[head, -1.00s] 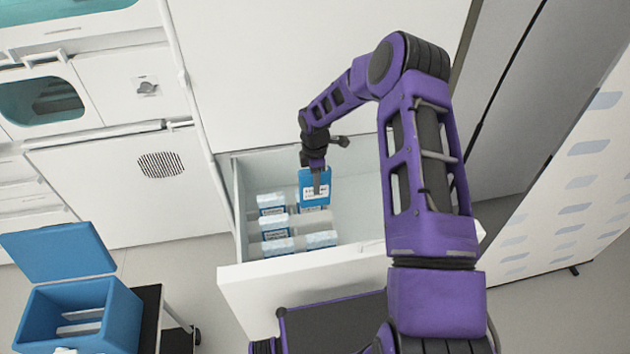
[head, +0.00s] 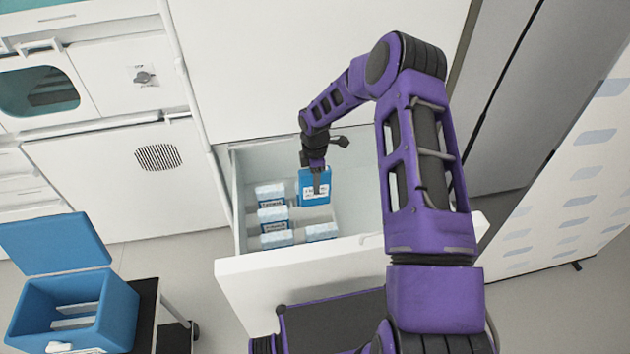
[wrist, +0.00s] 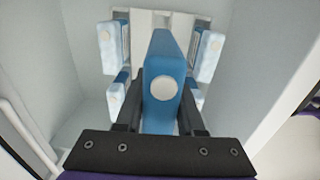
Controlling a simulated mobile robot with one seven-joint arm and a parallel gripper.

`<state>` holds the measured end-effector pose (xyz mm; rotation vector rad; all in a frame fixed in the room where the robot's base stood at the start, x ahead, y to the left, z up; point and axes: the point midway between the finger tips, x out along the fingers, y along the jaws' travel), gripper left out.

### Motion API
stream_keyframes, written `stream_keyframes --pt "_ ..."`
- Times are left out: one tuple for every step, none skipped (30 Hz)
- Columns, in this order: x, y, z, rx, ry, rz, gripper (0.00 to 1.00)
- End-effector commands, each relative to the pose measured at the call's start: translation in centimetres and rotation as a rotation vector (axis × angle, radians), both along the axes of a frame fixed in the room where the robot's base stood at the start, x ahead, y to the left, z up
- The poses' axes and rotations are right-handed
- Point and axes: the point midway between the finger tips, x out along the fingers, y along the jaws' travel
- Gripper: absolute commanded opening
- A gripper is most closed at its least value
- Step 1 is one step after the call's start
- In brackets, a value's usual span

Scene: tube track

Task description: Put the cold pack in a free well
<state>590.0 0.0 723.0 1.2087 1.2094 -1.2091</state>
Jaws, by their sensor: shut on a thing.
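My gripper (head: 316,182) is shut on a blue cold pack (head: 308,195) with a white label, held upright over the open drawer (head: 300,262). In the wrist view the same cold pack (wrist: 161,55) stands on edge between my two fingers, its narrow end with a white round spot facing the camera. Several blue-and-white packs stand in the drawer, such as the back left pack (head: 270,195), the middle left pack (head: 273,219) and the front right pack (head: 321,232). The held pack hides part of the drawer floor, and I cannot tell its exact height above it.
An open blue cool box (head: 112,318) with a raised lid (head: 52,245) stands on a dark cart (head: 146,305) at lower left. Pale strips show inside it. The drawer walls surround my gripper. White cabinets (head: 90,165) stand behind at left.

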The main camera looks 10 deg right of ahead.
Motion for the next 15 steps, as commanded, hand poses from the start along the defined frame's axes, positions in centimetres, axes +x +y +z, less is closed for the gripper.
stream_keyframes --pt "0.0 0.0 -0.4 0.0 -0.001 0.0 0.0" --pt "0.0 0.0 -0.6 0.0 -0.001 0.0 0.0" --pt "0.0 0.0 -0.7 0.0 -0.001 0.0 0.0" --pt "0.0 0.0 -0.9 0.0 -0.001 0.0 0.0" --pt "0.0 0.0 -1.0 0.0 -0.001 0.0 0.0" --pt "0.0 0.0 -1.2 0.0 -0.001 0.0 0.0" --pt "0.0 0.0 -1.4 0.0 -0.001 0.0 0.0" --pt "0.0 0.0 -1.5 0.0 -0.001 0.0 0.0" --pt "0.0 0.0 -1.7 0.0 -0.001 0.0 0.0" --pt "0.0 0.0 -1.9 0.0 -0.001 0.0 0.0" --pt "0.0 0.0 -2.0 0.0 -0.001 0.0 0.0" --pt "0.0 0.0 -2.2 0.0 -0.001 0.0 0.0" --pt "0.0 0.0 -2.4 0.0 -0.001 0.0 0.0" --pt "0.0 0.0 -2.5 0.0 -0.001 0.0 0.0" --pt "0.0 0.0 -2.7 0.0 -0.001 0.0 0.0"
